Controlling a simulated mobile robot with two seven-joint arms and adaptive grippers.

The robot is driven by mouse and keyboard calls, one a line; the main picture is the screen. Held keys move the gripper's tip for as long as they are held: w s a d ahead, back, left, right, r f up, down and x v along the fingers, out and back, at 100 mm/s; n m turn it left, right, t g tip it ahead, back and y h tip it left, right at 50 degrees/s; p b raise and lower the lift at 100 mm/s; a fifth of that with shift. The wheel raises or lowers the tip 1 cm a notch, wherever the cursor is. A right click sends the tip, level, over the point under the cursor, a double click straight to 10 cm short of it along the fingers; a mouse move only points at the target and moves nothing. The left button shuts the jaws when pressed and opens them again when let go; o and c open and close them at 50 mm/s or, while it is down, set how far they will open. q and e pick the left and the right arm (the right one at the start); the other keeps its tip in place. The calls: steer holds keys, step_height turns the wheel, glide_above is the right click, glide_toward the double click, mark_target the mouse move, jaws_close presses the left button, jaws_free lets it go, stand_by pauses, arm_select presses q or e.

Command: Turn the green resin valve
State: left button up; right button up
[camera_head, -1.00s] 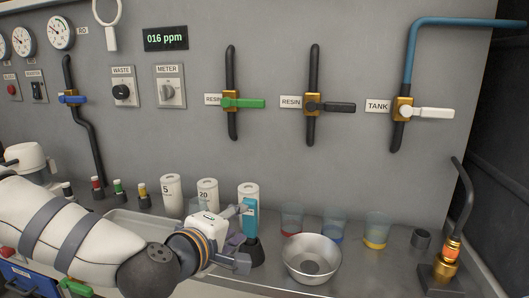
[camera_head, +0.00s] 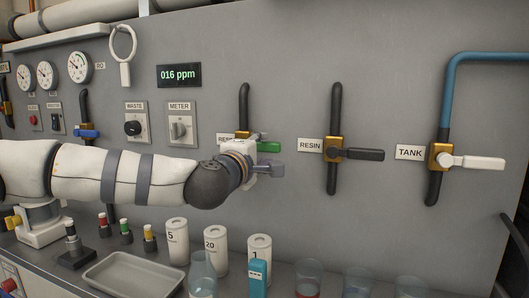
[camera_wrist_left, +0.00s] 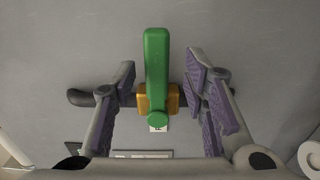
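The green resin valve handle (camera_head: 268,147) is on the grey wall panel and points right, partly hidden by my left gripper. In the left wrist view the green handle (camera_wrist_left: 157,65) stands between the fingers, with its brass body (camera_wrist_left: 173,98) and dark pipe behind. My left gripper (camera_head: 270,155) is open, one finger on each side of the handle. Gaps show between both fingers and the handle in the left wrist view (camera_wrist_left: 162,80). The valve's RESIN label is partly hidden by my wrist. My right gripper is not in view.
A second resin valve with a black handle (camera_head: 360,155) is to the right, then the tank valve with a white handle (camera_head: 475,162). A display (camera_head: 179,75) reads 016 ppm. White bottles (camera_head: 216,252), a tray (camera_head: 133,274) and cups stand on the counter below.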

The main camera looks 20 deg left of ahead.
arm_select(q)
steer(key=shift+w+r, duration=0.15)
steer(key=shift+w, duration=0.65)
jaws_close()
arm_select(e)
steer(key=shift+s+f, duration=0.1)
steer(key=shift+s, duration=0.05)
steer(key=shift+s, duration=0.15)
